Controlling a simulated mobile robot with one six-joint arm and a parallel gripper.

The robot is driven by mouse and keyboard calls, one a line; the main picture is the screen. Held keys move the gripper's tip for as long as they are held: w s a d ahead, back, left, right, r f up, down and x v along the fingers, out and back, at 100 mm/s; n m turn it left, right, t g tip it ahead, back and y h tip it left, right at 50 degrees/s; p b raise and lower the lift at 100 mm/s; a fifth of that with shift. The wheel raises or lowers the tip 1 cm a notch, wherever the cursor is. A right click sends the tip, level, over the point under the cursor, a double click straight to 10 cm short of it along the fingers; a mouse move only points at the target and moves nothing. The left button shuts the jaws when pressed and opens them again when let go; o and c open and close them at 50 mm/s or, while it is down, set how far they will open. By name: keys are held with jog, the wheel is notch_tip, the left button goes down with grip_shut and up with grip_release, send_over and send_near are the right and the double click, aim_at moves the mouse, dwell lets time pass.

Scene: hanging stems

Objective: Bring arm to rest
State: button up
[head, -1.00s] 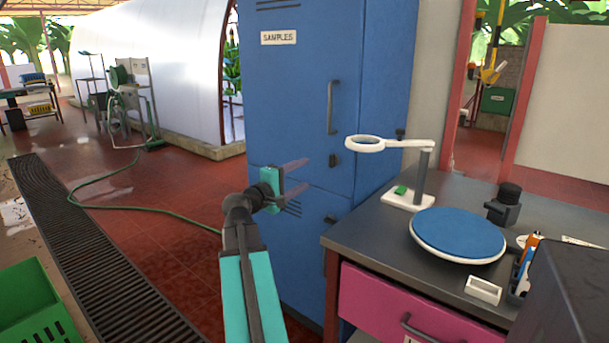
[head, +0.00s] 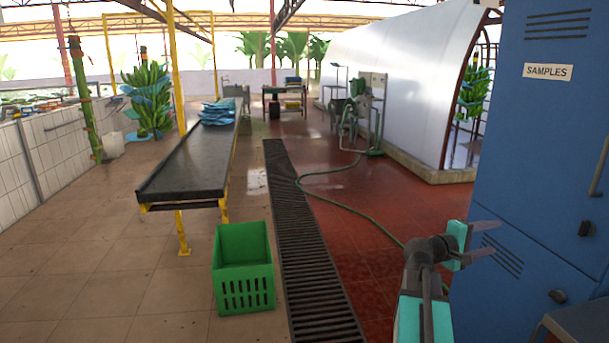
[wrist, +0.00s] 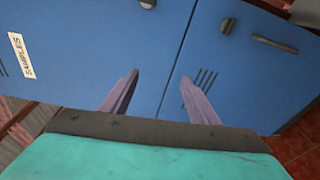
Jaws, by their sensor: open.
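My gripper (head: 486,240) is at the lower right in the head view, its two purple-grey fingers apart and pointing right toward the blue cabinet. In the wrist view the open fingers (wrist: 160,95) show with nothing between them. The blue cabinet (head: 540,150), labelled SAMPLES, stands at the right edge of the head view. Its doors and dark handles fill the wrist view (wrist: 110,50). I cannot tell how small the gap between fingertips and cabinet is.
A green crate (head: 243,285) stands on the tiles beside a long floor grate (head: 300,230). A black-topped conveyor table (head: 190,165) is left of it. A green hose (head: 345,205) crosses the red floor. A white tunnel (head: 400,85) stands behind. A dark table corner (head: 580,322) shows lower right.

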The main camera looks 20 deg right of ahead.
jog(key=w+a+f+n+t+y+p, duration=0.2)
jog(key=w+a+f, duration=0.4)
jog(key=a+f, duration=0.45)
jog(key=w+a+f+n+t+y+p, duration=0.25)
jog(key=w+a+f, duration=0.5)
jog(key=f, duration=0.55)
jog(key=s+a+f+g+y+p, duration=0.1)
jog(key=s+a+f+y, duration=0.15)
jog(key=a+f, duration=0.75)
jog(key=s+a+f+g+y+p, duration=0.1)
jog(key=s+a+f+y, duration=0.1)
jog(key=s+a+f, duration=0.45)
jog(key=s+a+f+g+y+p, duration=0.2)
jog(key=s+a+f, duration=0.2)
jog(key=a+f, duration=0.55)
jog(key=s+a+f+m+g+y, duration=0.2)
jog(key=s+a+y, duration=0.1)
jog(key=s+a, duration=0.4)
jog(key=s+a+f+m+g+y, duration=0.2)
jog(key=s+a+y, duration=0.1)
jog(key=s+a, duration=0.5)
jog(key=a, duration=0.3)
jog(key=shift+s+f+p, duration=0.2)
jog(key=shift+f+p, duration=0.1)
jog(key=shift+p, duration=0.1)
jog(key=shift+m, duration=0.25)
jog(key=shift+c, duration=0.5)
